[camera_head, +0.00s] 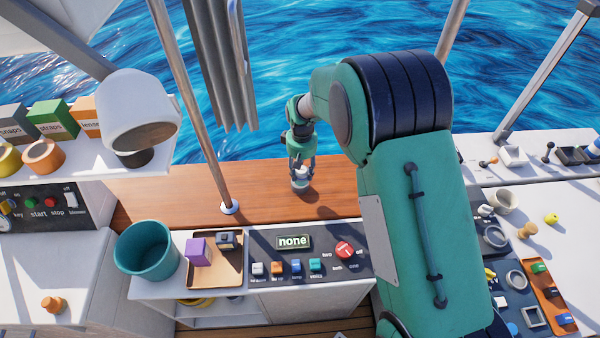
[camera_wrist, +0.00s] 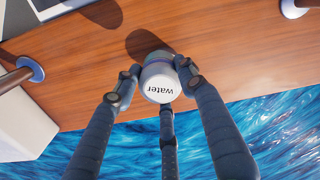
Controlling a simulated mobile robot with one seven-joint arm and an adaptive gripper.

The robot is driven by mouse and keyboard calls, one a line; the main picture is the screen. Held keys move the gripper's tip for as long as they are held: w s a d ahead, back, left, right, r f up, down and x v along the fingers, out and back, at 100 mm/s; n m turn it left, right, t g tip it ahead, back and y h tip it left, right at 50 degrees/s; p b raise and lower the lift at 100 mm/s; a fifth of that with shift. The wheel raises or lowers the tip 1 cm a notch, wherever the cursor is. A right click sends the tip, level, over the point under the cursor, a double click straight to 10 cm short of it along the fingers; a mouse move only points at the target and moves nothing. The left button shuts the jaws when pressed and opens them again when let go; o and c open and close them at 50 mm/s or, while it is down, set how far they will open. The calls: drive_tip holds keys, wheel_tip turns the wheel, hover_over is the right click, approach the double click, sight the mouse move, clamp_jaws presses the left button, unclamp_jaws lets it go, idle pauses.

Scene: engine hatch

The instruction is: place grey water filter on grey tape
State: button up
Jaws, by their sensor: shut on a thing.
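The water filter (camera_wrist: 160,82) is a small light-grey cylinder with a white end marked "water" and a dark bluish band. In the head view the filter (camera_head: 300,183) is at the wooden ledge, below my fingers. My gripper (camera_head: 301,174) is shut on it; in the wrist view the three fingers of my gripper (camera_wrist: 158,88) close around its sides. I cannot tell whether it touches the wood. Grey rings lie at the right, one upper ring (camera_head: 495,237) and one lower ring (camera_head: 515,280); I cannot tell which, if either, is the grey tape.
The wooden ledge (camera_head: 255,185) is mostly bare around the filter. A metal pole (camera_head: 195,110) rises from it at the left. In front are a teal bucket (camera_head: 146,252), a tray (camera_head: 218,278) with a purple cube (camera_head: 197,251), and a control panel (camera_head: 325,260). Water lies beyond.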

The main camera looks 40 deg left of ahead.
sight(300, 172)
drive_tip(key=shift+w+a+f, duration=0.1)
drive_tip(key=shift+w+a, duration=0.7)
drive_tip(key=shift+a, duration=0.3)
drive_tip(key=shift+f+b, duration=0.4)
drive_tip(key=shift+f, duration=1.35)
drive_tip(key=shift+f, duration=0.15)
drive_tip(key=o, duration=1.3)
wheel_tip(300, 172, up, 12)
drive_tip(key=shift+r+p, duration=0.15)
drive_tip(key=shift+p, duration=0.7)
